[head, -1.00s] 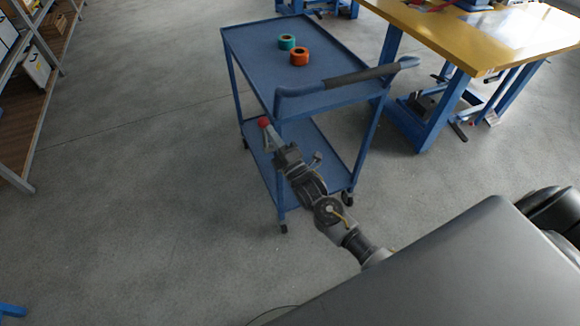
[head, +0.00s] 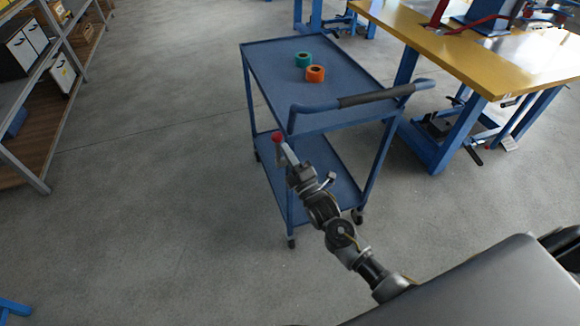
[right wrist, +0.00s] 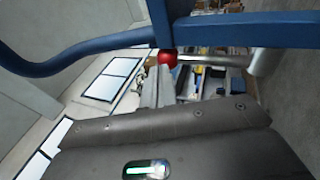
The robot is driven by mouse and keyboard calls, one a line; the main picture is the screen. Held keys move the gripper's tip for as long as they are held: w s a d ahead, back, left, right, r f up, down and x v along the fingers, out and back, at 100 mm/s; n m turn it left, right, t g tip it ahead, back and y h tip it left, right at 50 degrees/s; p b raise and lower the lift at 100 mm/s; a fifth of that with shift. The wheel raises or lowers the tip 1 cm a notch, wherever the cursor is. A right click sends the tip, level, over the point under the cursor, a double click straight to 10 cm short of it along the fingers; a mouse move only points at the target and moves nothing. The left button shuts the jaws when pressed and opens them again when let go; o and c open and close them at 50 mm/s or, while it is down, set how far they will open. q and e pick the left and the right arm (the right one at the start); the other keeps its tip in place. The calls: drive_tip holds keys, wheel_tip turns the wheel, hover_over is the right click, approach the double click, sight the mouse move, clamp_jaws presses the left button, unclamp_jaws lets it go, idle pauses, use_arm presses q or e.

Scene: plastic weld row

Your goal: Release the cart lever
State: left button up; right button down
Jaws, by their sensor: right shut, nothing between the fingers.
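The blue cart (head: 262,46) stands ahead of me with its handle (head: 375,97) towards me. A round red knob (head: 277,137), which looks like the end of the cart lever, shows at the cart's near left corner, below the top shelf. In the right wrist view the red knob (right wrist: 167,57) sits just beyond the fingertips, under a blue cart bar. My right gripper (head: 284,150) is shut and empty, with its tips right by the knob; I cannot tell whether they touch it. It also shows in the right wrist view (right wrist: 158,82). My left gripper is out of view.
A green tape roll (head: 303,59) and an orange tape roll (head: 315,73) lie on the cart's top shelf. A yellow-topped workbench (head: 470,60) stands to the right of the cart. Shelving (head: 50,110) stands at the far left. The floor between shelving and cart is clear.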

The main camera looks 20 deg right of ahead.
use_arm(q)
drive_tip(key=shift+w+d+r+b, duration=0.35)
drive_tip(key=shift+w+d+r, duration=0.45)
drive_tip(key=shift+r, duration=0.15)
use_arm(e)
drive_tip(key=v, duration=0.9)
drive_tip(key=shift+s, duration=0.2)
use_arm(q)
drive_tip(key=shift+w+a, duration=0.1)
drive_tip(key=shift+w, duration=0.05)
use_arm(e)
drive_tip(key=shift+f, duration=0.1)
